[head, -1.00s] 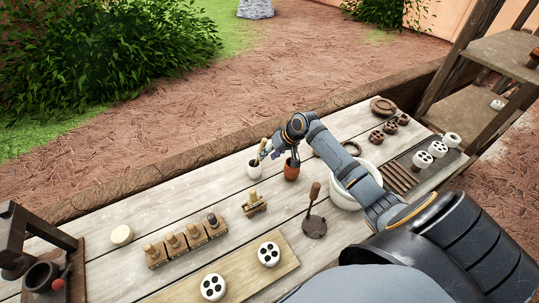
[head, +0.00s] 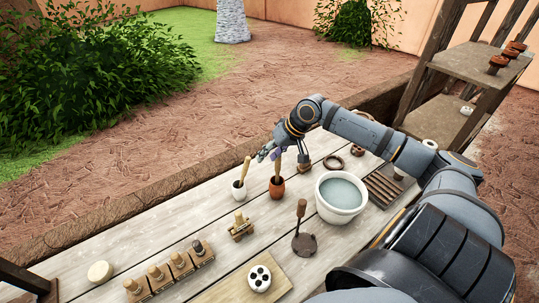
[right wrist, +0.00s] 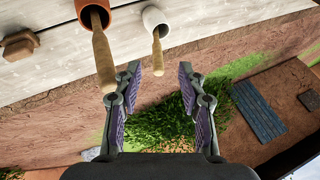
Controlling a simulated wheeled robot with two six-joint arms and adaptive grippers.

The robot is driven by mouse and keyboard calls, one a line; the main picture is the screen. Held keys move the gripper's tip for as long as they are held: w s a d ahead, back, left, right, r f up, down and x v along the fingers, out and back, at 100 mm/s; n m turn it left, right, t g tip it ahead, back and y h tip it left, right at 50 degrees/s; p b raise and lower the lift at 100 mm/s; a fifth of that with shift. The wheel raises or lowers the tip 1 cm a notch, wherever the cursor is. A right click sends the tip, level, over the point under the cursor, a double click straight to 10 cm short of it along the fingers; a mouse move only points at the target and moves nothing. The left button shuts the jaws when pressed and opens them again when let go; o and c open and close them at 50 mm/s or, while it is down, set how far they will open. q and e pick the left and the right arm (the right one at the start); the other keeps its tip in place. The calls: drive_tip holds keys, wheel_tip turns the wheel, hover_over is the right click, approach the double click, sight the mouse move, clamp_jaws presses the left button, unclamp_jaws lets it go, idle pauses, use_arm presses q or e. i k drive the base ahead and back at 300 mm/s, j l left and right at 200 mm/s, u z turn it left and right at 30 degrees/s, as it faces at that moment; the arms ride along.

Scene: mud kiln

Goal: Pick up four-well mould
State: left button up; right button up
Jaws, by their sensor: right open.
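A round white piece with four dark wells (head: 259,279), which fits the four-well mould, lies on a pale board (head: 281,283) at the bottom of the head view. My right gripper (head: 270,153) is far beyond it, above the back of the table near the terracotta pot (head: 277,192). In the right wrist view my right gripper (right wrist: 160,78) is open, with nothing between its fingers. The white piece is not in that view. My left gripper is not in view.
A white cup (head: 239,194) and the terracotta pot hold upright wooden-handled tools. A white water bowl (head: 342,200), a dark round tool with a handle (head: 304,243) and several wooden stamps (head: 168,272) stand around. My right arm crosses the table's right side.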

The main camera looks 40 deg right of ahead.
sight(258, 278)
drive_tip(key=k, duration=1.5)
